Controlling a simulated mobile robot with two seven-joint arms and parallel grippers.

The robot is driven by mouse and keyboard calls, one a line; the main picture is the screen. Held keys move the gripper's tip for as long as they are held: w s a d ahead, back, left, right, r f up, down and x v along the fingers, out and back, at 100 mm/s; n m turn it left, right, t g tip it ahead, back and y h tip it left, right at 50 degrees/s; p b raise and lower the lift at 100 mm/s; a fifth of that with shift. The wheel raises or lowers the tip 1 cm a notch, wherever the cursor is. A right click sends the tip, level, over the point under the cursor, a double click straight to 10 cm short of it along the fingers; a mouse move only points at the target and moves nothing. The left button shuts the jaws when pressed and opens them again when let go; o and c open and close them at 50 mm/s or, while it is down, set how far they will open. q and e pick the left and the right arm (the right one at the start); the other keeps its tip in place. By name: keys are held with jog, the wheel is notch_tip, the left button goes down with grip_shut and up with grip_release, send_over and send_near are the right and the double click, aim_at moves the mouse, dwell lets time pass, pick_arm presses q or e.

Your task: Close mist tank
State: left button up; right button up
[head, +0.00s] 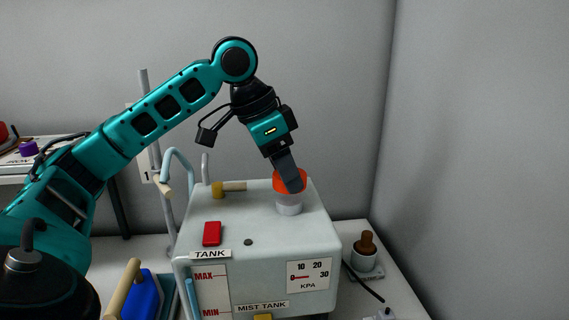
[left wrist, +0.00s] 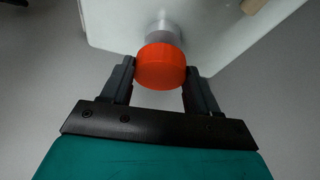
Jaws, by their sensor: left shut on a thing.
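The mist tank (head: 257,235) is a pale grey box with TANK and MIST TANK labels, standing on the table. An orange-red cap (head: 282,183) sits over a white neck (head: 288,207) at the right of its top. My left gripper (head: 294,186) reaches down from above and is shut on the cap. In the left wrist view the cap (left wrist: 160,67) is between the two fingers (left wrist: 160,76), with the neck (left wrist: 160,30) beyond it. Whether the cap is fully seated on the neck cannot be told. My right gripper is not in view.
A brown-topped white fitting (head: 365,252) stands right of the tank. A grey wall (head: 480,160) closes off the right side.

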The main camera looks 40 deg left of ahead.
pick_arm(q)
jog(key=shift+f, duration=0.25)
jog(key=shift+p, duration=0.7)
dwell(0.6)
jog(key=shift+f+b, duration=0.6)
jog(key=shift+f, duration=0.25)
dwell(0.6)
jog(key=shift+r+m+p, duration=0.15)
jog(key=shift+m+p, duration=0.35)
jog(key=shift+w+a+m+g+h+p, duration=0.1)
jog(key=shift+m+g+h+p, duration=0.45)
jog(key=shift+m+p, duration=0.7)
jog(key=shift+m+h+b, duration=0.25)
jog(key=shift+m+b, duration=0.05)
jog(key=shift+m, duration=0.55)
